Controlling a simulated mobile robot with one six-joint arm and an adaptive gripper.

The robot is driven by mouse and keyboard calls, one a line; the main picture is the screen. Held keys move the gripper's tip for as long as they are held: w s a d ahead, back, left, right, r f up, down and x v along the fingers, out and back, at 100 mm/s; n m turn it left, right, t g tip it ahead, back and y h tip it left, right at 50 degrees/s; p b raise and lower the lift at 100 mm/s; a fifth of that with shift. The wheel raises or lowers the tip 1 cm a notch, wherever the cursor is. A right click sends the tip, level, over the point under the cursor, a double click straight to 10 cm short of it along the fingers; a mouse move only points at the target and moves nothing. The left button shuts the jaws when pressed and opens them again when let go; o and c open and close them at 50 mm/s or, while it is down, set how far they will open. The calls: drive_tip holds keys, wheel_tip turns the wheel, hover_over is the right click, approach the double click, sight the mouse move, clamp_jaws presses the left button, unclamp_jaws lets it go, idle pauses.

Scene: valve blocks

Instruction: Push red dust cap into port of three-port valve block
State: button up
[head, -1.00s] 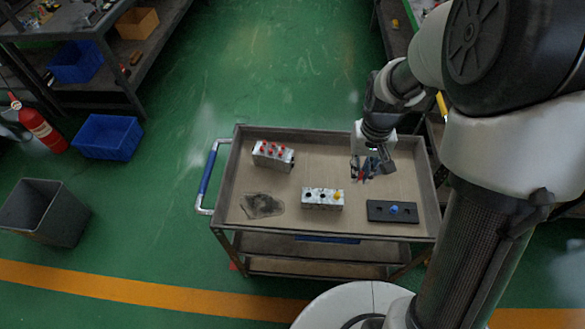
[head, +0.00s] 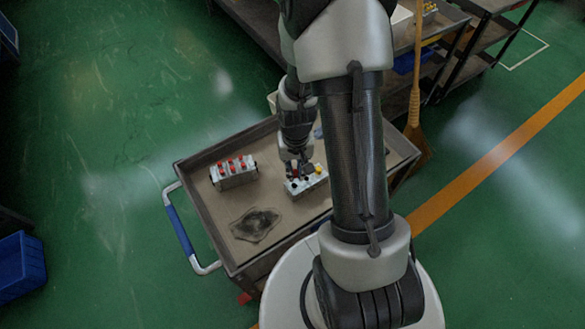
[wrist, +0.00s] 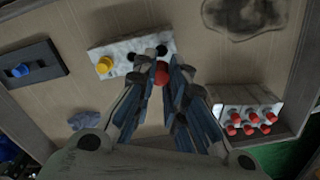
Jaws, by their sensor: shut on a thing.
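The three-port valve block (head: 306,185) is a pale block on the cart. In the wrist view the block (wrist: 118,50) has a yellow cap (wrist: 103,65) in one end port and two dark open ports. My gripper (head: 297,170) is over the block's left part. In the wrist view my gripper (wrist: 161,76) is shut on the red dust cap (wrist: 161,72), held between the fingertips. The red cap appears just beside the dark port at the block's other end. I cannot tell whether it touches the block.
Another block with several red caps (head: 233,173) stands at the cart's left; it also shows in the wrist view (wrist: 251,112). A dark stain (head: 255,224) lies on the cart tray. A black plate with a blue cap (wrist: 48,70) lies beyond the yellow end.

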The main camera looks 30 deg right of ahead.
drive_tip(key=b, duration=0.4)
hover_over(294, 188)
drive_tip(key=shift+f, duration=2.5)
drive_tip(key=shift+f+b, duration=0.6)
drive_tip(key=shift+f, duration=0.2)
drive_tip(key=o, duration=0.7)
drive_tip(key=shift+o, duration=0.2)
wheel_tip(294, 188, up, 12)
idle(0.3)
